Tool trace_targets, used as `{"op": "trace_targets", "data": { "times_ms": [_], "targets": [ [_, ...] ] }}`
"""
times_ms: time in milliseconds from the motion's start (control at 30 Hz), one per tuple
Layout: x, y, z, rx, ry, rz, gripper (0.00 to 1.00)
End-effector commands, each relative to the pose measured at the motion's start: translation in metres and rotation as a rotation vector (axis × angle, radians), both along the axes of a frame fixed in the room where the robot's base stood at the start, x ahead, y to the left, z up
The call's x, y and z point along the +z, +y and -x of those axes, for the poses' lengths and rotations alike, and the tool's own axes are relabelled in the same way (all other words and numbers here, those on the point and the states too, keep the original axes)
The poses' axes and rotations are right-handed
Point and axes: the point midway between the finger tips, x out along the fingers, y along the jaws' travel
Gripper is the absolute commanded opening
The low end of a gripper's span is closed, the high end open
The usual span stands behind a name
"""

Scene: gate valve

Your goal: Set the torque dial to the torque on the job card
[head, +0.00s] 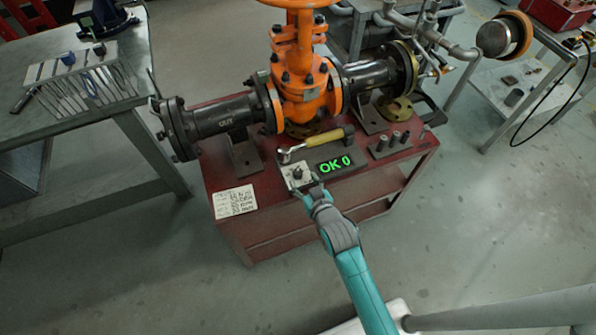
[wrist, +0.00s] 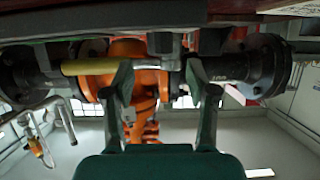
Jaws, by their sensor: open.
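The torque dial (head: 297,173) is a small dark knob on a pale plate, at the left end of a dark tester block on the red cart.
A yellow-handled wrench (head: 318,141) lies behind the display. The orange gate valve (head: 303,85) with black flanged pipes stands behind it. Several dark sockets (head: 393,141) stand on the right. A tool table (head: 75,90) is at left. Floor right of the cart is clear.

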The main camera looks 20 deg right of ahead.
Motion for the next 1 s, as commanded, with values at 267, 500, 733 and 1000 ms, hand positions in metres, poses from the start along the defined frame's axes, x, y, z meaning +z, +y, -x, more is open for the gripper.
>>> {"op": "trace_targets", "data": {
  "times_ms": [267,500,733,1000],
  "targets": [
    [-0.016,0.000,-0.041,0.000,0.000,0.000,0.57],
    [-0.023,0.000,-0.056,0.000,0.000,0.000,0.57],
    [-0.024,0.000,-0.057,0.000,0.000,0.000,0.57],
    [-0.024,0.000,-0.057,0.000,0.000,0.000,0.07]
  ]
}}
